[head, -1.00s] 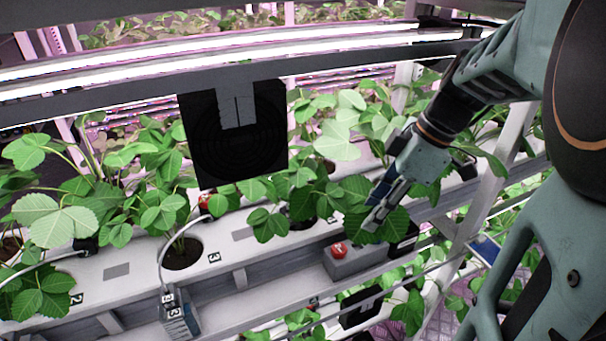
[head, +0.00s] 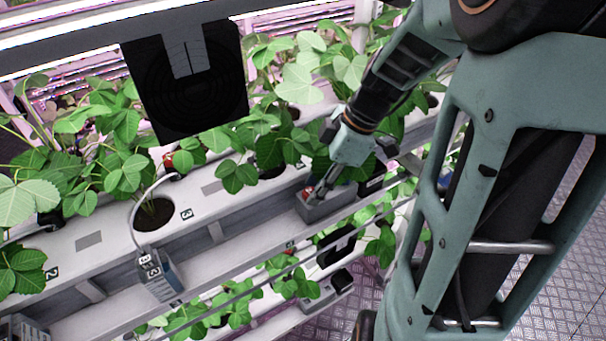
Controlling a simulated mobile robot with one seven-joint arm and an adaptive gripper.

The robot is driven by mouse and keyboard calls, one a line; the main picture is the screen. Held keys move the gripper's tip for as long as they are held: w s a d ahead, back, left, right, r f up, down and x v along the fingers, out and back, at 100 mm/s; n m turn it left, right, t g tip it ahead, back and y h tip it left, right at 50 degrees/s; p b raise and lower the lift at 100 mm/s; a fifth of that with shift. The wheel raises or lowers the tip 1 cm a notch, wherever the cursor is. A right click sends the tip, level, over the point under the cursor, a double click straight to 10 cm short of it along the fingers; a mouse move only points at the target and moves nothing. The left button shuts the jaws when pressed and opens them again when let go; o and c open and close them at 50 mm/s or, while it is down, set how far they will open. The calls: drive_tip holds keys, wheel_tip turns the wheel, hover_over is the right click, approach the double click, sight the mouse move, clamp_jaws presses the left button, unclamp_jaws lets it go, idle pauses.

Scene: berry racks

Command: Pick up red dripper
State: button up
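A small red piece (head: 307,193) shows on top of a grey box (head: 325,208) on the rack, right of centre in the head view. My gripper (head: 321,190) points down at it, its fingertips close to its right side. The fingers partly cover the red piece, and I cannot tell whether they touch it. The fingers are small and seen from the side, so their gap is unclear. Another red piece (head: 168,161) sits at the back edge of the white trough, among leaves by the end of a thin tube.
Strawberry plants (head: 125,170) stand in round holes along the white trough (head: 92,262). A grey box with number labels (head: 160,281) hangs at its front edge. A black panel (head: 184,82) hangs above the plants, below a light bar (head: 60,28). Patterned metal floor (head: 570,260) lies at right.

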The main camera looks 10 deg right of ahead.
drive_tip(key=shift+a+f, duration=0.15)
drive_tip(key=shift+f, duration=0.15)
drive_tip(key=shift+c, duration=0.6)
drive_tip(key=c, duration=0.4)
drive_tip(key=shift+r, duration=0.1)
